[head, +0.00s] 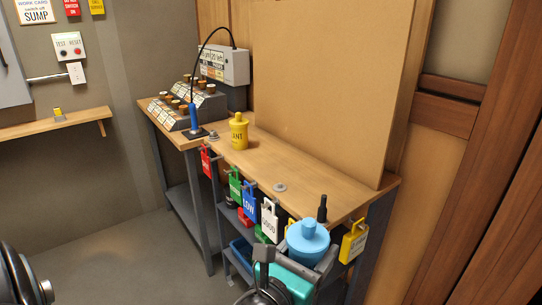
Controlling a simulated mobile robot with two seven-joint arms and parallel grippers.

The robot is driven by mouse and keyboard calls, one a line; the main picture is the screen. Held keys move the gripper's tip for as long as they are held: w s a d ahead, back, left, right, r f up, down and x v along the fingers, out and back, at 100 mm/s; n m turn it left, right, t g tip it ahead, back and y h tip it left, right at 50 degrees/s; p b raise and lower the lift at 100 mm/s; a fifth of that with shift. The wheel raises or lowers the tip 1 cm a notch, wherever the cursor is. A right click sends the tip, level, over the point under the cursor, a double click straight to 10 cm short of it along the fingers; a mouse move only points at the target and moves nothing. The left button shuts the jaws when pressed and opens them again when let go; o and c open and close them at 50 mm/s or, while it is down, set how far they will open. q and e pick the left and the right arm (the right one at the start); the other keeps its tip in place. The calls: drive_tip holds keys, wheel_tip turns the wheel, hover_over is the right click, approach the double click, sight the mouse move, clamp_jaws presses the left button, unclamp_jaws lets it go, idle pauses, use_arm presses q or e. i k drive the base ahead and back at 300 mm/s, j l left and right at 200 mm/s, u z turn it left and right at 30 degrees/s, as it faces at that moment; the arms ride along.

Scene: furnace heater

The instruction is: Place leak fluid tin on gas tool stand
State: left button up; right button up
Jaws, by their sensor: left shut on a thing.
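A light blue round tin (307,247) with a small cap shows at the lower right, in front of the bench's near end. It looks upright, and I cannot read a label on it. My left gripper (266,257) is at the lower middle, close against the tin's left side and shut on it; the contact itself is partly hidden. My right gripper is not in view.
A yellow can (239,132) stands on the wooden bench (255,165). Coloured tags, including a blue one (249,207) and a yellow one (354,241), hang along its front edge. A black upright piece (322,208) stands near the right end. A teal box (293,283) sits low beside my gripper.

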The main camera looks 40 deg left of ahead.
sight(277, 161)
drive_tip(key=i+j, duration=0.4)
drive_tip(key=j, duration=0.15)
drive_tip(key=i+j, duration=0.35)
drive_tip(key=j, duration=0.15)
drive_tip(key=u, duration=0.05)
